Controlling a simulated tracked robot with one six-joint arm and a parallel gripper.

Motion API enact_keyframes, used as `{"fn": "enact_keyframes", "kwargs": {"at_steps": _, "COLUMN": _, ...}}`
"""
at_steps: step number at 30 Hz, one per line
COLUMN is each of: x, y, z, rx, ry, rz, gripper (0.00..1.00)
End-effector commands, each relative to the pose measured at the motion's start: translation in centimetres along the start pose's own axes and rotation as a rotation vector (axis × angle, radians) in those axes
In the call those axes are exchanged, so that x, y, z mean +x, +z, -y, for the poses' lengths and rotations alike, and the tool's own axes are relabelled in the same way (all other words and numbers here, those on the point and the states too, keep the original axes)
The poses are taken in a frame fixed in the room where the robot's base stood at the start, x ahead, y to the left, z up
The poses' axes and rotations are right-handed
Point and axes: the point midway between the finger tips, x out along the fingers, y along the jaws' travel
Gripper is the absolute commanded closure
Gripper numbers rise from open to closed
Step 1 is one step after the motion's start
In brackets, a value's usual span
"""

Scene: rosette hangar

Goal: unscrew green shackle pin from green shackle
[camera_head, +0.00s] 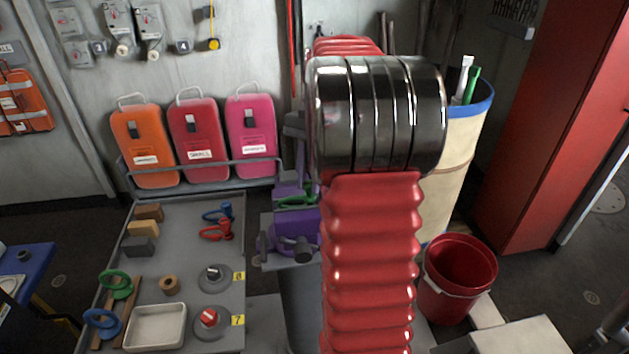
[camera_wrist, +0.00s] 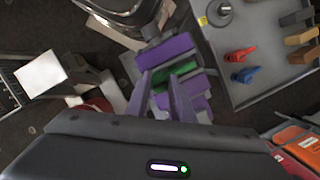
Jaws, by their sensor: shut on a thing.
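The green shackle (camera_head: 297,201) sits at the purple vise (camera_head: 292,228), left of my arm in the head view. In the wrist view, green metal of the shackle (camera_wrist: 176,76) lies across the purple vise (camera_wrist: 168,50). My gripper (camera_wrist: 164,80) reaches down to it with a finger on either side. It is shut on the green part at its tips, which I take as the green shackle pin; pin and shackle are hard to tell apart here. The thread is not visible. My red bellows arm hides the gripper in the head view.
A red bucket (camera_head: 457,278) and tall cream bin (camera_head: 447,165) stand right of my arm.

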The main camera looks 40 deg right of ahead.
Motion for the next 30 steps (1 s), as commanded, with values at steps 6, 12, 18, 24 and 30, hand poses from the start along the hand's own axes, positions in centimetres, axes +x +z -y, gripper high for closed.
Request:
{"fn": "enact_keyframes", "kwargs": {"at_steps": 6, "x": -0.5, "y": 0.1, "z": 0.0, "rx": 0.0, "ry": 0.0, "rz": 0.0, "gripper": 1.0}}
{"fn": "enact_keyframes", "kwargs": {"at_steps": 12, "x": -0.9, "y": 0.2, "z": 0.0, "rx": 0.0, "ry": 0.0, "rz": 0.0, "gripper": 1.0}}
{"fn": "enact_keyframes", "kwargs": {"at_steps": 18, "x": -1.3, "y": 0.3, "z": 0.0, "rx": 0.0, "ry": 0.0, "rz": -0.001, "gripper": 1.0}}
{"fn": "enact_keyframes", "kwargs": {"at_steps": 24, "x": -1.7, "y": 0.5, "z": 0.0, "rx": 0.0, "ry": 0.0, "rz": 0.0, "gripper": 1.0}}
{"fn": "enact_keyframes", "kwargs": {"at_steps": 30, "x": -2.1, "y": 0.6, "z": 0.0, "rx": 0.0, "ry": 0.0, "rz": 0.0, "gripper": 1.0}}
